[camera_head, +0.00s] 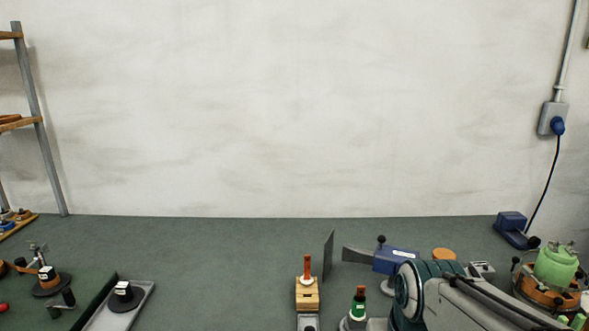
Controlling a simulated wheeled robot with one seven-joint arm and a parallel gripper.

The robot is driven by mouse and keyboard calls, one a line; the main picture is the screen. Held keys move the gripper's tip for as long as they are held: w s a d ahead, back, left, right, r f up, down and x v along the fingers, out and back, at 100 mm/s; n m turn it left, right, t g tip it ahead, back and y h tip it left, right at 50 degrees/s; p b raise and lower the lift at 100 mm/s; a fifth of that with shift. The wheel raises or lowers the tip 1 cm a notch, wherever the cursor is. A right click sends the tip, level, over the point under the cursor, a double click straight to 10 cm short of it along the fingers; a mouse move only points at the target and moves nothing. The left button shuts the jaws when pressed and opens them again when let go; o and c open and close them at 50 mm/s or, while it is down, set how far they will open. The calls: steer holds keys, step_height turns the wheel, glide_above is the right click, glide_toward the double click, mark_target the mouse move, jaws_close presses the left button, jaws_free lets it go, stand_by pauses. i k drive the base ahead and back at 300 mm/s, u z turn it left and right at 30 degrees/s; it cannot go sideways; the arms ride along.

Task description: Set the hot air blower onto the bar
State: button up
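A blue device with a pale label and a flared grey nozzle pointing left, which looks like the hot air blower (392,261), is right of centre. A black knob stands on top of it and a grey foot shows below; my arm hides part of its right side. I cannot tell for sure which thing is the bar. My arm's teal and grey links fill the lower right, but my gripper is not in view.
A thin dark upright plate (328,256) and a wooden block (307,294) stand left of the blower. A green-capped bottle (358,304) is in front. A green pot (555,265) and a blue box (511,228) are at right. The green bench (220,260) is clear at centre left.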

mark_target(385, 260)
steer(key=k, duration=0.6)
steer(key=z, duration=0.55)
steer(key=i, duration=1)
steer(key=u, duration=0.55)
